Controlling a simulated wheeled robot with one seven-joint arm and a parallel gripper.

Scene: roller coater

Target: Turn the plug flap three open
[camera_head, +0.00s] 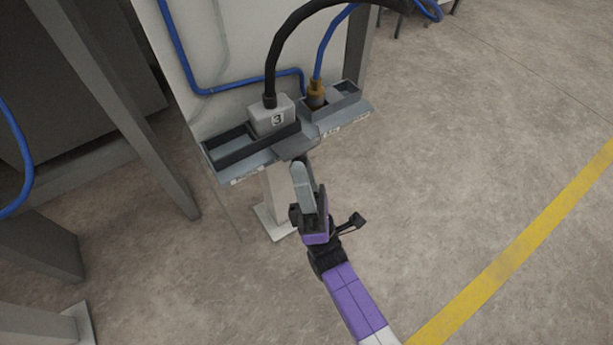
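A grey plug marked "3" (271,117) with a thick black cable sits upright in a dark tray on the panel's ledge. A small dark grey plate (295,147), perhaps flap three, shows at the ledge's front edge, right of the plug and just beyond my fingertips. I cannot tell whether it is open or whether I touch it. My gripper (302,166) reaches up from below, with its fingers pointing at this plate. The fingers overlap in this view, so their opening is unclear. Nothing is visibly held.
A brass-coloured connector (316,94) with a blue hose stands in the right tray. Blue hoses run along the pale panel (215,65). A pale post (277,190) stands below the ledge. Grey metal frames stand at left. The floor at right is open, with a yellow line (520,245).

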